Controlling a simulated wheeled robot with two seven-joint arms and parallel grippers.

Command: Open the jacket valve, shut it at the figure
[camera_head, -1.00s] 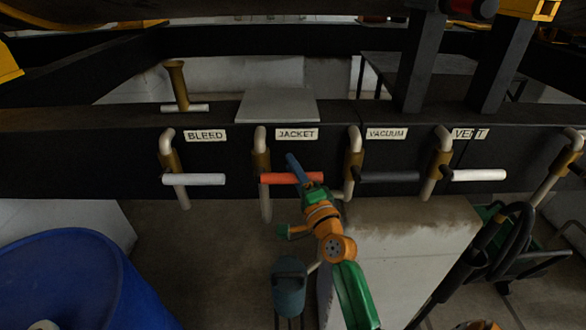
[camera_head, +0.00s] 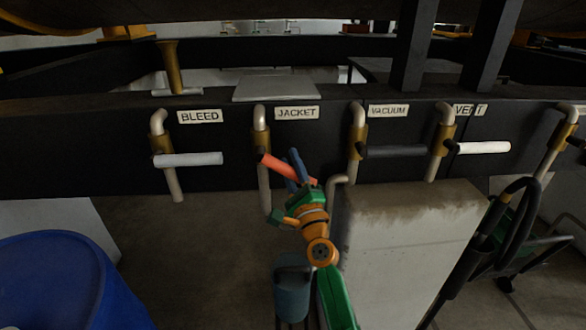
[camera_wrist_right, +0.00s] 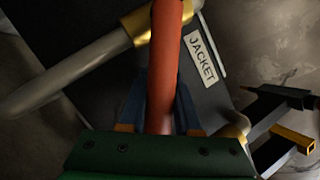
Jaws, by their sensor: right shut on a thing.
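The jacket valve's red lever (camera_head: 284,168) sits on its brass body below the JACKET label (camera_head: 297,113). The lever slants down to the right from its pivot. My right gripper (camera_head: 298,168) is shut on the lever near its outer end. In the right wrist view the red lever (camera_wrist_right: 164,80) runs between the blue fingers (camera_wrist_right: 160,105), with the brass body (camera_wrist_right: 165,22) behind it. The JACKET label also shows there (camera_wrist_right: 201,58). My left gripper is not in view.
Bleed lever (camera_head: 188,160), vacuum lever (camera_head: 395,151) and vent lever (camera_head: 483,147) all lie about level along the dark beam. A pale block (camera_head: 405,240) stands below right. A blue drum (camera_head: 70,285) is at lower left, a teal container (camera_head: 291,295) below.

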